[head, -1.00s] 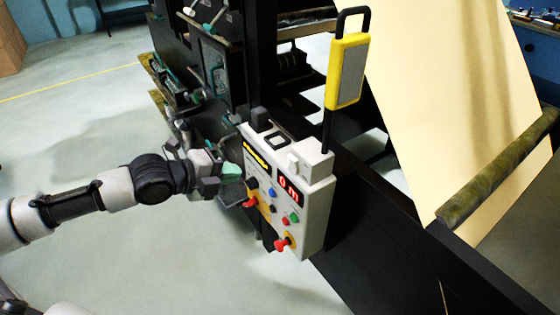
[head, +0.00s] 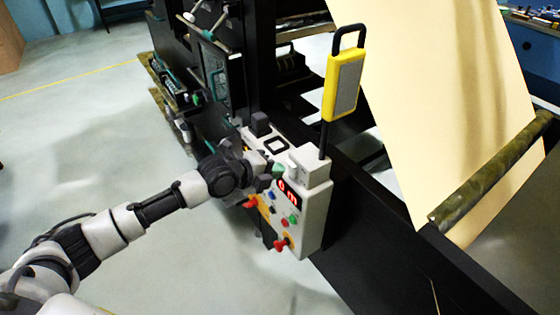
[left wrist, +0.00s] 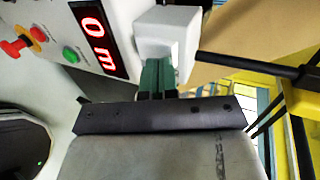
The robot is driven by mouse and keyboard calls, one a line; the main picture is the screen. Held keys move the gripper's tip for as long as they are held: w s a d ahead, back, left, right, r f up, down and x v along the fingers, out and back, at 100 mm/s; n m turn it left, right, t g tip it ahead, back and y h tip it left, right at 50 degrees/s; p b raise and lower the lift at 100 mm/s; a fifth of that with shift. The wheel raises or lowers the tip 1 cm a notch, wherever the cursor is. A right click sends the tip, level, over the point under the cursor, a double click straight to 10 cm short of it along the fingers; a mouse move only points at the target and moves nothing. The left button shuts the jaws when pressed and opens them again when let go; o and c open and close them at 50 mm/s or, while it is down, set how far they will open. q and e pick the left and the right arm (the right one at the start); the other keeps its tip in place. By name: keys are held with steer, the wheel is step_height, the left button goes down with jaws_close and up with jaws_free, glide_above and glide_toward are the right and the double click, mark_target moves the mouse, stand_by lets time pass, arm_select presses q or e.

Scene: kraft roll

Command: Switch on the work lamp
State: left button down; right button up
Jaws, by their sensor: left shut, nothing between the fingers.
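The work lamp (head: 343,84) is a yellow and grey block with a black handle, on a black post. The post rises from a small white box (head: 316,171) at the top right of the control panel. A pale raised part, perhaps the switch (head: 293,164), is on the box's left face. My left gripper (head: 279,170), with green fingers, is shut and empty at that face. In the left wrist view the closed fingertips (left wrist: 157,66) overlap the white box (left wrist: 168,28); I cannot tell whether they touch. My right gripper is not in view.
The panel (head: 312,228) carries a red display, small coloured buttons and red knobs (head: 281,244) below my gripper. The black machine frame stands behind it. The paper web (head: 440,100) and a roller (head: 490,172) are at right. Open floor lies at left.

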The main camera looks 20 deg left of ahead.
arm_select(q)
steer(key=shift+w+d, duration=0.4)
steer(key=shift+w, duration=0.1)
steer(key=shift+w+d+r+p, duration=0.2)
steer(key=shift+w+r+p, duration=0.1)
steer(key=shift+r+p, duration=0.2)
steer(key=shift+d+f+g+y, duration=0.1)
steer(key=shift+f+g+y, duration=0.2)
steer(key=shift+r, duration=0.1)
steer(key=shift+r+p, duration=0.4)
steer(key=shift+r, duration=0.3)
